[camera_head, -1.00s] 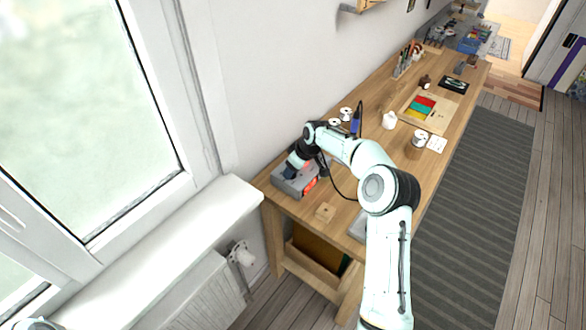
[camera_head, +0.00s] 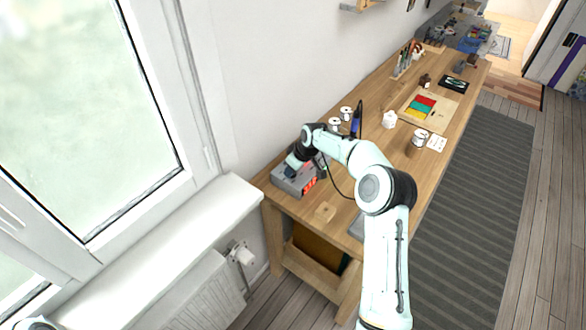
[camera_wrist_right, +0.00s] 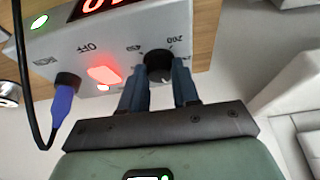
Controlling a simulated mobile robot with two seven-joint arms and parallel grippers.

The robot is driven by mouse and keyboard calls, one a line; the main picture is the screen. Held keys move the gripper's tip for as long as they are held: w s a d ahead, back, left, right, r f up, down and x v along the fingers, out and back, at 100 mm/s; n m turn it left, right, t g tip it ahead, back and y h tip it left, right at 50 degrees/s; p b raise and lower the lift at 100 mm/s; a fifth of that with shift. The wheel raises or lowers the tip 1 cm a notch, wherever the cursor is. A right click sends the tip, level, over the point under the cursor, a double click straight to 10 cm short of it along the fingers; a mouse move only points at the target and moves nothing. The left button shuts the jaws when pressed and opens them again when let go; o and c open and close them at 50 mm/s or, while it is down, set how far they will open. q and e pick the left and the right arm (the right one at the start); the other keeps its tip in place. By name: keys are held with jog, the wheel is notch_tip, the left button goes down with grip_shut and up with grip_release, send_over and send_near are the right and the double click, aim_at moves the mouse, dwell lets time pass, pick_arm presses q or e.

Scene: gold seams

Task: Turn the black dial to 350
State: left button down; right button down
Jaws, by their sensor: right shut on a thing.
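The black dial (camera_wrist_right: 158,66) sits on the front face of a grey soldering station. My right gripper (camera_wrist_right: 158,82) has its two blue fingers closed on either side of the dial. A "200" mark shows beside the dial; the mark it points to is too unclear to read. The station (camera_head: 284,184) stands at the near left end of the workbench, with my right gripper (camera_head: 290,171) at it. The red display (camera_wrist_right: 98,5) is cut off in the wrist view, and its number is unreadable.
A lit red switch (camera_wrist_right: 104,75) marked OFF and a blue plug (camera_wrist_right: 62,102) with a black cable are beside the dial. White spools (camera_head: 346,113) stand behind my arm.

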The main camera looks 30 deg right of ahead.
jog(key=m, duration=0.1)
jog(key=m+h+b, duration=0.1)
jog(key=m, duration=0.1)
jog(key=shift+a+m, duration=0.2)
jog(key=shift+m, duration=0.1)
jog(key=shift+a+m+h+b, duration=0.1)
jog(key=shift+m+h+b, duration=0.2)
jog(key=shift+m+h, duration=0.65)
pick_arm(q)
jog(key=shift+s+f, duration=1.3)
jog(key=shift+s, duration=0.15)
pick_arm(e)
jog(key=shift+m, duration=1.45)
jog(key=shift+h, duration=0.25)
jog(key=c, duration=0.8)
grip_release()
pick_arm(q)
jog(key=shift+s+f+b, duration=0.5)
jog(key=shift+s+f, duration=0.05)
jog(key=shift+f, duration=0.05)
pick_arm(e)
jog(key=v, duration=1.3)
jog(key=shift+s+r, duration=0.1)
jog(key=shift+r, duration=0.1)
